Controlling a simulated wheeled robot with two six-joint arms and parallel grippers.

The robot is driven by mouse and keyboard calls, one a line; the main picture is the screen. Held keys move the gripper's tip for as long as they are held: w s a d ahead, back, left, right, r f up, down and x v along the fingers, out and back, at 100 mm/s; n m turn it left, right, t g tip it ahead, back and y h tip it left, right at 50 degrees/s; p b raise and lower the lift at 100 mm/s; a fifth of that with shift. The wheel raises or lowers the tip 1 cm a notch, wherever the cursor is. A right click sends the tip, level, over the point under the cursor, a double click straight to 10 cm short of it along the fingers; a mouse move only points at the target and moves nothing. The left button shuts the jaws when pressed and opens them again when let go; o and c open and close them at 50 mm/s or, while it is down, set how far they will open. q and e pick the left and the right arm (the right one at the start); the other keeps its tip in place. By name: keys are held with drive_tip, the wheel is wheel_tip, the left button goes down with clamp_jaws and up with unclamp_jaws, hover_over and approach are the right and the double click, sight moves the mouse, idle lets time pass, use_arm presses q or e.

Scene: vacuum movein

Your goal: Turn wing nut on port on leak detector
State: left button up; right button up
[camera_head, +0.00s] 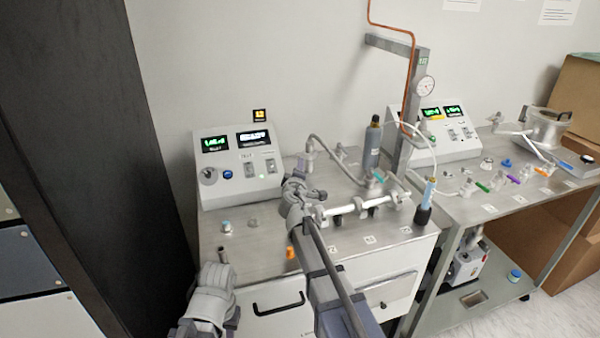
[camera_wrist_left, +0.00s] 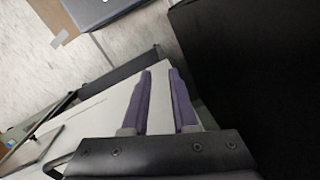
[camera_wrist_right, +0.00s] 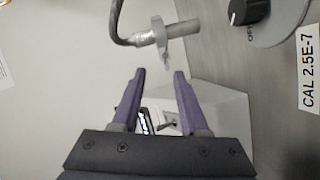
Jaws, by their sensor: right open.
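The leak detector (camera_head: 240,165) is a white box with two green-lit displays on the left bench. A grey port fitting (camera_head: 306,160) with a hose stands to its right. In the right wrist view a metal tube (camera_wrist_right: 182,28) carries a clamp with a small wing nut (camera_wrist_right: 165,60). My right gripper (camera_wrist_right: 159,73) is open and empty, its tips just short of the wing nut, with no contact seen. In the head view its wrist hides its fingers. My left gripper (camera_wrist_left: 160,72) is open and empty, low at the bench's front left.
A black knob (camera_wrist_right: 249,11) and a label "CAL 2.5E-7" (camera_wrist_right: 308,66) are close on the right in the right wrist view. A black panel (camera_head: 85,130) borders the left.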

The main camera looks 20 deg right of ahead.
drive_tip(key=x, duration=0.5)
drive_tip(key=f+b+x, duration=0.1)
drive_tip(key=x, duration=0.1)
drive_tip(key=shift+w+d, duration=0.1)
drive_tip(key=shift+w, duration=0.15)
clamp_jaws()
